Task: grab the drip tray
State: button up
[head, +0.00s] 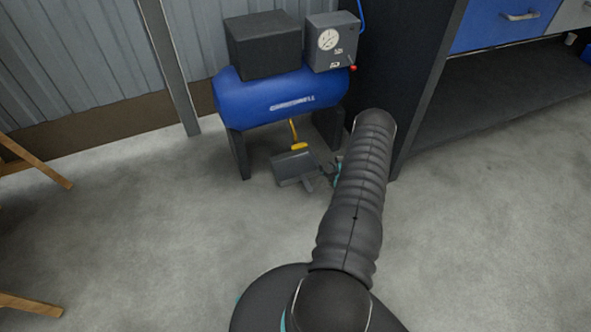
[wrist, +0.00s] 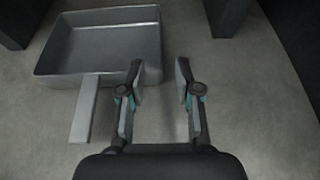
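The drip tray (wrist: 100,64) is a shallow, dark grey rectangular pan with a flat, lighter handle (wrist: 85,110) sticking out from its near side. In the wrist view it sits at the upper left on the floor. In the head view the tray (head: 293,168) lies below the blue compressor. The handle is left of both fingers. In the head view my arm mostly hides the gripper.
The blue compressor (head: 280,97) stands on dark legs behind the tray, with a yellow fitting (head: 297,141) hanging above it. A dark cabinet side (head: 405,70) rises close to the right of my arm.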

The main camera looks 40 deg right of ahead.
jog(key=x, duration=0.4)
jog(key=shift+w, duration=0.2)
jog(key=x, duration=0.2)
jog(key=f+b+x, duration=0.1)
jog(key=x, duration=0.1)
jog(key=shift+w+d+f, duration=0.15)
jog(key=shift+w+f, duration=0.05)
jog(key=shift+w, duration=0.25)
jog(key=shift+c, duration=0.2)
grip_shut()
